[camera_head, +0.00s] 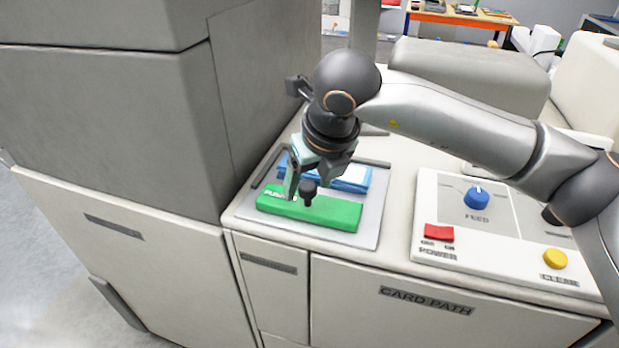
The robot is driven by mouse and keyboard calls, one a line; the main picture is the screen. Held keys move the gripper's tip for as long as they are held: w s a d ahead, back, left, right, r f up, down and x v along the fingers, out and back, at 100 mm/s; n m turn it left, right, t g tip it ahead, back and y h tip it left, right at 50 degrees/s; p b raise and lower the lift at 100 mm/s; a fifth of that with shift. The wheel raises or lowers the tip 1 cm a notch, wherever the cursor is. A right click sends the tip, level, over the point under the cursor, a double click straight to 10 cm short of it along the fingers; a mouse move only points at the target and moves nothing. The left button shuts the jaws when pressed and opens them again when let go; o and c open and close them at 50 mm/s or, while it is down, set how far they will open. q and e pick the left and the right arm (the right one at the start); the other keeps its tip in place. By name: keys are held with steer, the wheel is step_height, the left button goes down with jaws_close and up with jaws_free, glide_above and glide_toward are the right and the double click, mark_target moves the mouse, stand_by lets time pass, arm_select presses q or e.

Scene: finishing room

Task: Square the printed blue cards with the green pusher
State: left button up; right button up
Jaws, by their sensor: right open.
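The green pusher (335,212) is a long bar lying on a light grey tray plate (372,238) on the machine top. A dark knob (309,190) stands up from it. The blue cards (350,182) lie just behind the pusher, partly hidden by my gripper. My right gripper (308,182) reaches down over the pusher, its jaws open around or just beside the knob; I cannot tell whether they touch it. My left gripper is not in view.
A control panel to the right has a blue feed knob (477,197), a red power switch (438,233) and a yellow clear button (555,258). A tall grey cabinet (110,130) stands close on the left. A low raised rail edges the tray.

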jaws_close()
stand_by(0.6)
